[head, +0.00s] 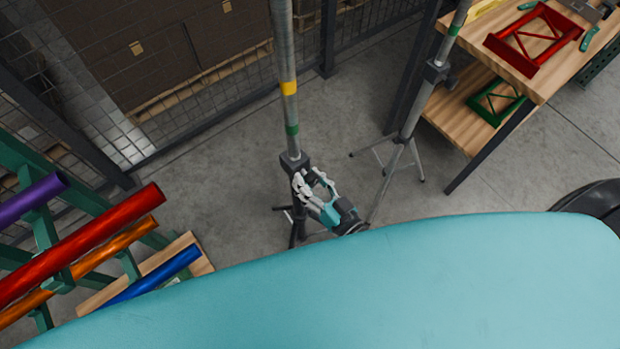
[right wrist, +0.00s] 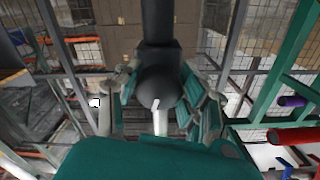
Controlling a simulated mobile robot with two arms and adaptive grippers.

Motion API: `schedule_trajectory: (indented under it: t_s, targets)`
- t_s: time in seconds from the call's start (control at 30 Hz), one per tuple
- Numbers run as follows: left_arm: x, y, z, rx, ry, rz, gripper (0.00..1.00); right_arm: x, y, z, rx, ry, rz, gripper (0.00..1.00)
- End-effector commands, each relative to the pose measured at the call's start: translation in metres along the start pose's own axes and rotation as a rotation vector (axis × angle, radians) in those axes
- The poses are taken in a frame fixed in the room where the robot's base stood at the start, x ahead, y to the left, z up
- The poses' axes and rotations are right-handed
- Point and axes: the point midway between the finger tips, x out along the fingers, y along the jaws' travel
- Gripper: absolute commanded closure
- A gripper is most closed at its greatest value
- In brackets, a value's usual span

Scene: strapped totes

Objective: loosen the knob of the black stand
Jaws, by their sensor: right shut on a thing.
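The black stand (head: 297,228) stands on the floor in the middle of the head view, with black legs and a dark collar (head: 294,162) around a grey pole. My right gripper (head: 303,182) reaches up to it just below the collar and is shut on its knob. In the right wrist view the dark round knob (right wrist: 158,87) sits between the two fingers of the gripper, below the black upright (right wrist: 158,25). The fingers hide the knob in the head view. My left gripper is not in view.
A second stand (head: 400,140) with grey legs is to the right. A wooden workbench (head: 545,85) carries a red frame (head: 533,38). A rack with coloured tubes (head: 90,242) is at the left. A mesh fence (head: 85,75) and brown boxes (head: 150,50) are behind.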

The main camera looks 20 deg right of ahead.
Motion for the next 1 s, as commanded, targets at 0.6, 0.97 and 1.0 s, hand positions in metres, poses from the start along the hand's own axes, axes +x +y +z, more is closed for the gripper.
schedule_trajectory:
  t_s: [0.6, 0.97, 1.0]
  targets:
    - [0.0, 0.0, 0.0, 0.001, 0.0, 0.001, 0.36, 0.0, 0.0, 0.0, 0.002, 0.0, 0.0, 0.36]
    - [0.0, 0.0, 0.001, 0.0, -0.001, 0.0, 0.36, -0.039, 0.0, 0.002, 0.002, -0.005, 0.001, 0.36]
    - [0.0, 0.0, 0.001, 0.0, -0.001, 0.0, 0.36, -0.048, 0.0, 0.002, 0.002, -0.006, 0.001, 0.36]
